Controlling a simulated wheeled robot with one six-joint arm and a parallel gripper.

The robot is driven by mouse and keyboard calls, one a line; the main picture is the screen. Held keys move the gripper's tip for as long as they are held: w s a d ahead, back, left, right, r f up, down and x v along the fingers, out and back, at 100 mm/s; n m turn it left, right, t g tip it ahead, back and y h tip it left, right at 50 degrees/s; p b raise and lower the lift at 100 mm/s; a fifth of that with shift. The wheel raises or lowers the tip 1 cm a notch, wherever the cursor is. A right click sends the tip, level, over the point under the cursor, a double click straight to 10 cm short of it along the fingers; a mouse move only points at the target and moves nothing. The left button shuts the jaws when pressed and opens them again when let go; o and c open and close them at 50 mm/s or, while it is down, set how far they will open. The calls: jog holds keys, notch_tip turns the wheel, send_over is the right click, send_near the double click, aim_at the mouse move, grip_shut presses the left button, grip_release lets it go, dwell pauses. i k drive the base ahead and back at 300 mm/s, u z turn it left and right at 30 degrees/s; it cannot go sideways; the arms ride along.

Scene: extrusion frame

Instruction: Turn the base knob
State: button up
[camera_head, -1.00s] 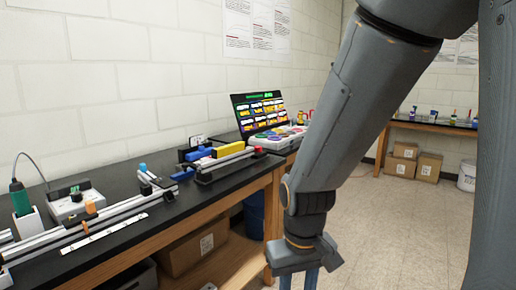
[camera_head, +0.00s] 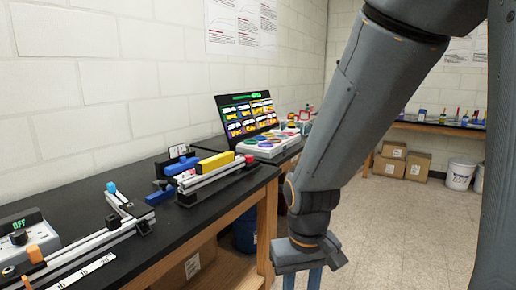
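Several knob-like parts show on the bench, and I cannot tell which is the base knob. A blue cap (camera_head: 111,187) tops a small upright on the aluminium extrusion frame (camera_head: 95,250). An orange knob (camera_head: 36,254) sits lower left on the same frame. A red knob (camera_head: 249,159) is at the end of a second rail assembly (camera_head: 215,182). A grey box with an "OFF" display (camera_head: 22,234) carries a dark dial at the left edge. My gripper (camera_head: 303,280) points down beside the bench, over the floor, away from all of these. Its two blue fingers stand apart with nothing visible between them; their tips are cut off.
The black bench top (camera_head: 150,222) has a wooden edge between the parts and my arm. A laptop (camera_head: 247,116) and a tray of coloured discs (camera_head: 272,143) stand farther back. Boxes (camera_head: 400,160) and a white bucket (camera_head: 460,174) lie under a far bench. The floor right of my arm is clear.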

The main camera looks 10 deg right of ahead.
aim_at(249, 159)
jog(key=z, duration=0.45)
jog(key=i, duration=1.6)
jog(key=z, duration=0.35)
